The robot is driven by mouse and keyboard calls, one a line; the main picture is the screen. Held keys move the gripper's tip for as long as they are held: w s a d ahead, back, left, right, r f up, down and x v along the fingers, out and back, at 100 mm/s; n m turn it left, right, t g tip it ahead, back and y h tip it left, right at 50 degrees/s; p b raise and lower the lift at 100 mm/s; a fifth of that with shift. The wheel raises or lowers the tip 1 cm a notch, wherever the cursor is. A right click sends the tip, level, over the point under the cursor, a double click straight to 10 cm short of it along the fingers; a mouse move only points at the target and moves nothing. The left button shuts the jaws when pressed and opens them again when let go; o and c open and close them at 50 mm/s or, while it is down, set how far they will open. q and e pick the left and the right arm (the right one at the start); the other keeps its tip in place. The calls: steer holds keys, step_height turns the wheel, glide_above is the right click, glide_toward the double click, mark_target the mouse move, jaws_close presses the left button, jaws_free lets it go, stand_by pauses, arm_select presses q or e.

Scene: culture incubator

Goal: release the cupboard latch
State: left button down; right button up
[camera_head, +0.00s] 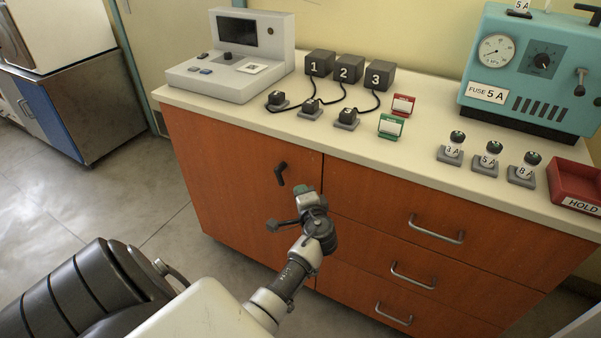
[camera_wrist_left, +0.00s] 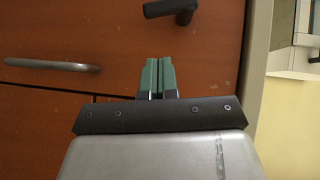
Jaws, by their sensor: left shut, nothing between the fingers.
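The orange-brown cupboard door (camera_head: 225,185) stands at the left of the counter's front. Its latch (camera_head: 280,172) is a small black bent handle near the door's upper right. It also shows at the top edge of the left wrist view (camera_wrist_left: 170,8), partly cut off. My left gripper (camera_head: 308,194) is in front of the cupboard, below and right of the latch in the head view. In the wrist view its green fingertips (camera_wrist_left: 158,62) are together, empty and apart from the latch. My right gripper is not in view.
Drawers with silver handles (camera_head: 436,230) lie right of the door; one handle (camera_wrist_left: 52,65) shows in the wrist view. The countertop (camera_head: 330,133) carries a grey console (camera_head: 232,50), numbered black blocks (camera_head: 348,68), a teal fuse unit (camera_head: 530,70) and a red tray (camera_head: 575,185). Floor at left is clear.

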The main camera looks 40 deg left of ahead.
arm_select(q)
steer(key=v, duration=0.8)
steer(key=shift+s+r, duration=0.2)
steer(key=shift+s, duration=0.2)
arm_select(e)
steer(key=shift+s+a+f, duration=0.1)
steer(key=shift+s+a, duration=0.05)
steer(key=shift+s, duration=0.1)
arm_select(q)
steer(key=shift+d, duration=0.15)
